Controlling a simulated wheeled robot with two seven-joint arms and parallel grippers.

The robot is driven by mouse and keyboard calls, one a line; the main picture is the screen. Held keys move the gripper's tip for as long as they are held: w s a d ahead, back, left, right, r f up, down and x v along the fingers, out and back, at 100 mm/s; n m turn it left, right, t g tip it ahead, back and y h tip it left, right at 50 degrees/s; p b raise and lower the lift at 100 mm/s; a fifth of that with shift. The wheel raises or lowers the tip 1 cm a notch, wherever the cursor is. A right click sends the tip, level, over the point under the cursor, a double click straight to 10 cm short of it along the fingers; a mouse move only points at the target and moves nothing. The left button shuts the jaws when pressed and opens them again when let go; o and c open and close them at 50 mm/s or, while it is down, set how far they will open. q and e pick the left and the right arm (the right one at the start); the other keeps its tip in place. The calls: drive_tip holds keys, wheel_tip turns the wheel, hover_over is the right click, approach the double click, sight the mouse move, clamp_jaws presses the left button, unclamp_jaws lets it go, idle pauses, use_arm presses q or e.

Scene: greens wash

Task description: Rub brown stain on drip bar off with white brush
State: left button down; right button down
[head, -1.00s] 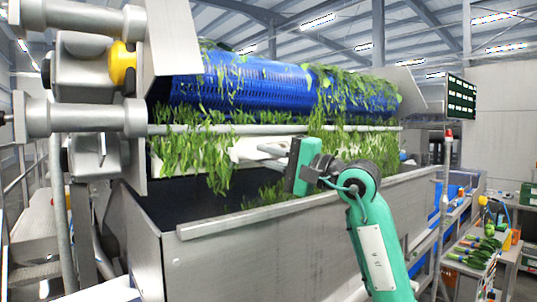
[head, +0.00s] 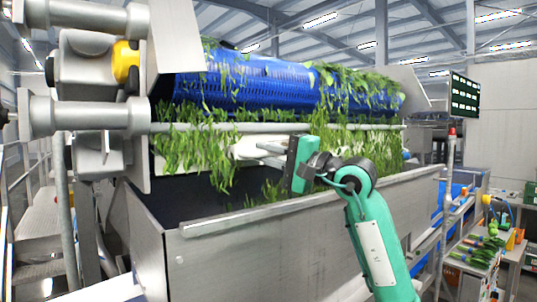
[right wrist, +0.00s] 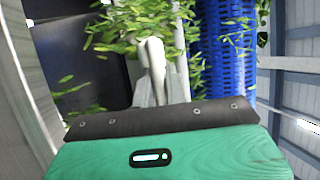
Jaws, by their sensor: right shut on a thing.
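My right gripper (head: 262,152) reaches in from the right over the trough, below the blue drum. It is shut on the white brush (head: 241,149), whose pale end points left toward hanging leaves. In the right wrist view the white brush (right wrist: 152,55) stands out between the fingertips (right wrist: 155,88). A pale bar (head: 192,154) below the drum, probably the drip bar, is partly covered by leaves; a pale upright strip behind the brush in the wrist view may be the same bar. I cannot tell whether the brush touches it. No brown stain can be made out. My left gripper is out of view.
The blue drum (head: 260,84) is draped with leaves. A grey rail (head: 275,127) runs in front of it. The trough's steel front wall (head: 290,240) stands below my right gripper. Machine housings (head: 85,110) stand at the left, and a side table (head: 475,262) at the right.

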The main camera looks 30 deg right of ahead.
drive_tip(key=shift+w, duration=0.8)
